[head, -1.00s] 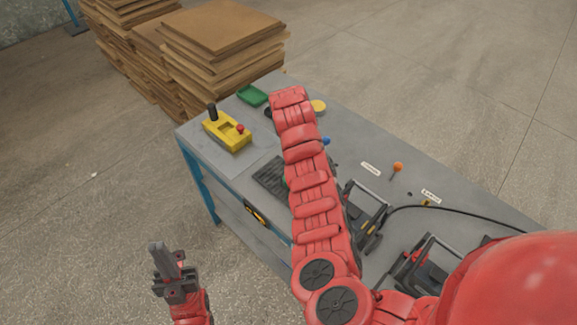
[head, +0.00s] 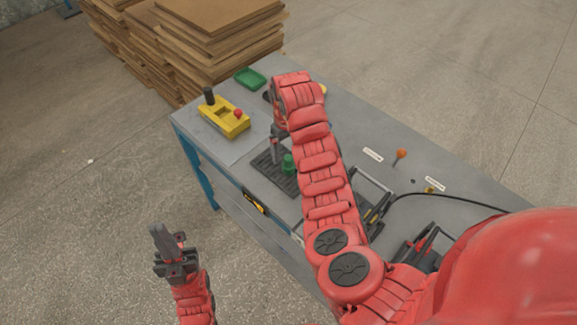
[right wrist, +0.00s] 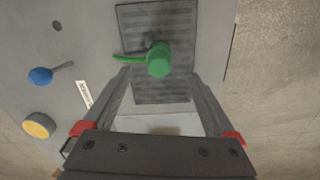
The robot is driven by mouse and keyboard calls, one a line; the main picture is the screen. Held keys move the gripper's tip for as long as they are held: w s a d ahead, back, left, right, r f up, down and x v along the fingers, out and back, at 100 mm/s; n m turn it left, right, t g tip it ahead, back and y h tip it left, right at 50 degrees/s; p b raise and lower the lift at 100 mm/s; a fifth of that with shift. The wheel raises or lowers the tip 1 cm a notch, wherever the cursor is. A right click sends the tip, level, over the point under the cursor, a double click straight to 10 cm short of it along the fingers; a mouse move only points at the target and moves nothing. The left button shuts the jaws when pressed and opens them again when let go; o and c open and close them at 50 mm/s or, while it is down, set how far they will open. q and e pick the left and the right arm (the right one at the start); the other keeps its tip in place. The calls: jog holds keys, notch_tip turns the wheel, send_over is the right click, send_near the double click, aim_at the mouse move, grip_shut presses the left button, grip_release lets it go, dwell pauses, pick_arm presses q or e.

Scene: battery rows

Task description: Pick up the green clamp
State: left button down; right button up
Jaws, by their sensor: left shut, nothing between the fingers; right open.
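The green clamp (head: 288,164) stands on a dark ribbed mat (head: 270,171) on the grey table. In the right wrist view the clamp (right wrist: 158,60) shows a round green top and a thin arm pointing left, ahead of the fingertips. My right gripper (head: 274,152) hangs over the mat just left of the clamp in the head view. In the right wrist view my right gripper (right wrist: 160,95) is open, its fingers spread with nothing between them. My left gripper (head: 162,240) is shut and empty, off the table at the lower left.
Black clamp-like devices (head: 373,197) and a cable lie nearer. A blue knob (right wrist: 41,76) and yellow disc (right wrist: 38,125) show in the wrist view.

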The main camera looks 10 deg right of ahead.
aim_at(288, 164)
notch_tip(288, 164, down, 2)
jog(key=shift+f+p, duration=0.3)
jog(key=shift+f, duration=0.05)
notch_tip(288, 164, down, 3)
jog(key=shift+s+d+f+p, duration=0.1)
jog(key=shift+s+f+p, duration=0.05)
jog(key=shift+p, duration=0.7)
jog(key=shift+f, duration=0.65)
jog(key=shift+c, duration=0.2)
grip_shut()
